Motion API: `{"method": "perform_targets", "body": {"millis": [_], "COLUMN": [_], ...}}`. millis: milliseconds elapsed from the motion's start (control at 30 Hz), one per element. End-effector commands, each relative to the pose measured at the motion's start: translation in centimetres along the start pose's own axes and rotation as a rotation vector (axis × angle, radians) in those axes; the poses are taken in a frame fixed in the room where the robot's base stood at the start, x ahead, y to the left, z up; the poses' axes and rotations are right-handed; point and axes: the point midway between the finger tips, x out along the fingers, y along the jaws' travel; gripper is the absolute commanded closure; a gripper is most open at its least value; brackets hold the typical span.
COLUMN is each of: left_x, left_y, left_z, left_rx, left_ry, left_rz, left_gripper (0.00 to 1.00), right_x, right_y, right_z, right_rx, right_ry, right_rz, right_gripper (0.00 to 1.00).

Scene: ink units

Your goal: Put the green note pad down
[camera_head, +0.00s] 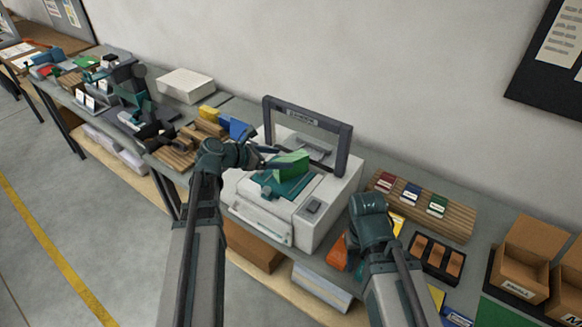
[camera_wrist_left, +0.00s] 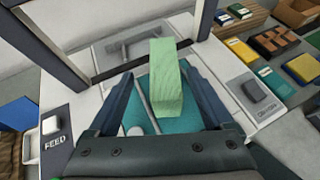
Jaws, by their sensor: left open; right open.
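The green note pad (camera_head: 293,164) is at the teal bed (camera_head: 288,188) of the white machine, under the raised dark frame. In the left wrist view the pad (camera_wrist_left: 166,85) stands between the fingers of my left gripper (camera_wrist_left: 155,75), with visible gaps on both sides. The left gripper (camera_head: 272,157) is open in the head view too. The pad appears to rest on the teal bed, but its lower edge is partly hidden. My right gripper (camera_head: 370,212) is open and empty, right of the machine; its fingertips are hard to make out.
The white machine (camera_head: 325,215) has a raised frame (camera_head: 308,120) behind the pad. A wooden rack (camera_head: 425,205) with small pads, a dark tray (camera_head: 437,258) and cardboard boxes (camera_head: 525,262) stand to the right. Blue and yellow items (camera_head: 236,128) are to the left.

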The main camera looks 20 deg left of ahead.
Motion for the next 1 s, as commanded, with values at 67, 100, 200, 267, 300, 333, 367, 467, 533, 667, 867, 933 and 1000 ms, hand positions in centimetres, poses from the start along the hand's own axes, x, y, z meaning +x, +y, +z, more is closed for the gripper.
{"method": "perform_targets", "body": {"millis": [67, 100, 200, 267, 300, 333, 367, 467, 533, 667, 867, 933, 1000], "left_x": [1.1, 1.6, 3.2, 4.1, 4.5, 4.6, 4.7, 4.6, 4.6, 4.6, 4.6, 4.6, 4.6], "left_y": [-0.3, -0.4, -0.6, -0.6, -0.6, -0.6, -0.6, -0.6, -0.6, -0.6, -0.6, -0.6, -0.6], "left_z": [0.1, 0.1, 0.3, 0.2, 0.3, 0.3, 0.4, 0.5, 0.5, 0.5, 0.5, 0.5, 0.5], "left_rx": [0.002, 0.003, 0.003, 0.002, 0.002, 0.002, 0.002, 0.001, 0.001, 0.001, 0.001, 0.001, 0.001], "left_ry": [0.0, 0.0, 0.001, 0.001, 0.001, 0.001, 0.001, 0.001, 0.001, 0.001, 0.0, 0.0, 0.0], "left_rz": [-0.004, -0.004, -0.004, -0.003, -0.002, -0.002, -0.002, -0.001, -0.001, -0.001, -0.001, -0.001, -0.001], "left_gripper": [0.15, 0.15, 0.15, 0.15, 0.15, 0.15, 0.15, 0.15, 0.15, 0.35, 0.71, 0.83, 0.96], "right_x": [0.5, 0.6, 1.3, 1.7, 1.9, 1.9, 1.9, 1.8, 1.8, 1.7, 1.7, 1.7, 1.7], "right_y": [0.0, -0.1, -0.1, -0.2, -0.2, -0.2, -0.2, -0.2, -0.2, -0.2, -0.2, -0.2, -0.2], "right_z": [0.0, 0.0, -0.1, -0.1, -0.1, -0.1, -0.1, -0.1, -0.1, -0.1, -0.1, -0.1, -0.1], "right_rx": [0.0, 0.0, 0.0, 0.0, 0.0, 0.0, 0.0, 0.0, 0.0, 0.0, 0.0, 0.0, 0.0], "right_ry": [0.0, 0.0, 0.0, 0.0, 0.0, 0.0, 0.0, 0.0, 0.0, 0.0, 0.0, 0.0, 0.0], "right_rz": [0.0, 0.0, 0.0, 0.0, 0.0, 0.0, 0.0, 0.0, 0.0, 0.0, 0.0, 0.0, 0.0], "right_gripper": [0.5, 0.5, 0.5, 0.5, 0.5, 0.5, 0.5, 0.5, 0.5, 0.5, 0.5, 0.5, 0.5]}}
